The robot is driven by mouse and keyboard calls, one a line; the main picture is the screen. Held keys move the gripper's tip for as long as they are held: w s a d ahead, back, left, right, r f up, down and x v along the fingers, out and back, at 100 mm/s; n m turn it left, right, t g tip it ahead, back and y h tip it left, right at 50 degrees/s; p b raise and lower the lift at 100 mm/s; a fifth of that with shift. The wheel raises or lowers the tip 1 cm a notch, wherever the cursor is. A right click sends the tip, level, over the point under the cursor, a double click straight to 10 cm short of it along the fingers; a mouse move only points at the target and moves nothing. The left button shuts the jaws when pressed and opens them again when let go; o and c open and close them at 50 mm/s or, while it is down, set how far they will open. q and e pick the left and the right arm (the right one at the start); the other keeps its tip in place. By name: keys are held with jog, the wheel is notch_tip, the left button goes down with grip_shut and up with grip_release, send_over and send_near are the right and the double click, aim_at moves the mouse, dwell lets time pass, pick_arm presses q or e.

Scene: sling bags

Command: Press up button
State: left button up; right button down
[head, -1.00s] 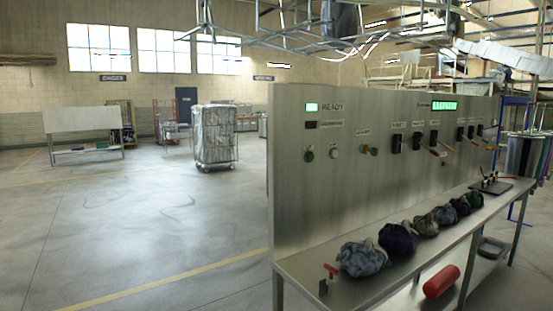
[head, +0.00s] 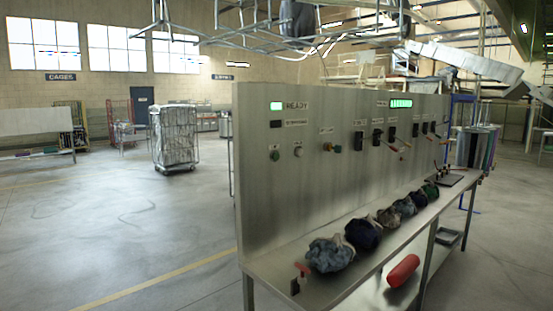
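A tall metal control panel (head: 300,200) stands at the centre right of the head view. A lit green READY indicator (head: 276,105) is at its upper left. Below it are a green button (head: 274,155) and a pale button (head: 298,151). The labels are too small to read, so I cannot tell which button is the up button. Neither of my grippers is in view.
A metal bench (head: 262,268) runs along the panel's front, with several bundled cloth bags (head: 330,254) on it. A red cylinder (head: 403,270) lies on the lower shelf. A wrapped cage trolley (head: 174,138) stands behind at left.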

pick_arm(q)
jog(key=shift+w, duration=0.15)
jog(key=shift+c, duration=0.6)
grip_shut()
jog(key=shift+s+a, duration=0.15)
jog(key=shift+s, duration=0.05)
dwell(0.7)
